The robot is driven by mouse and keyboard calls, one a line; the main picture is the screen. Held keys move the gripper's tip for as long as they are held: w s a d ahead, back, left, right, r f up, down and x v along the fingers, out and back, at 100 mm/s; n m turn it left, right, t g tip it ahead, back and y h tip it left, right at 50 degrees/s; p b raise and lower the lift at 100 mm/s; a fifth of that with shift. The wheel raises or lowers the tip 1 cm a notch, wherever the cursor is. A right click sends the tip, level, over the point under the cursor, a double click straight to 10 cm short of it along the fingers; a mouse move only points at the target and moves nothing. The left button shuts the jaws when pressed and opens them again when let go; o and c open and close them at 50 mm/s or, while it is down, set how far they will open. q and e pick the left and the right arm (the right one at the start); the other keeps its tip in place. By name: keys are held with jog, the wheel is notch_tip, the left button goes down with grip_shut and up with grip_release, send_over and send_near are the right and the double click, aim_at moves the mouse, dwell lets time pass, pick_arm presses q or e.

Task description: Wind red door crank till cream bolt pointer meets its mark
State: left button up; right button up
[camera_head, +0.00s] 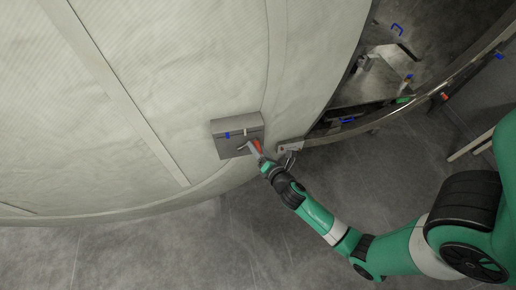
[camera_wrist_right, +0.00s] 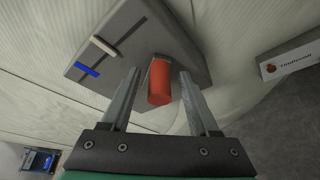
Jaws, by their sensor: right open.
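The red crank handle (camera_wrist_right: 159,82) sticks out from a grey box (camera_wrist_right: 128,22) on the cream padded door. In the head view the red handle (camera_head: 257,145) shows at the lower right of the grey box (camera_head: 226,148). My right gripper (camera_wrist_right: 160,80) is open, with one finger on each side of the handle and visible gaps. The cream pointer (camera_wrist_right: 104,46) lies across a dark slot on the box. A blue mark (camera_wrist_right: 87,70) sits beside the slot, apart from the pointer. In the head view my right gripper (camera_head: 256,152) reaches the box from the lower right. My left gripper is out of view.
A white label plate (camera_wrist_right: 292,58) is at the right of the wrist view. The chamber's open interior (camera_head: 385,65) with metal fittings and blue parts lies at the upper right. Grey floor (camera_head: 150,255) below is clear.

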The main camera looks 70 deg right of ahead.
jog(key=shift+c, duration=0.3)
grip_shut()
jog(key=shift+f, duration=0.1)
dwell(1.1)
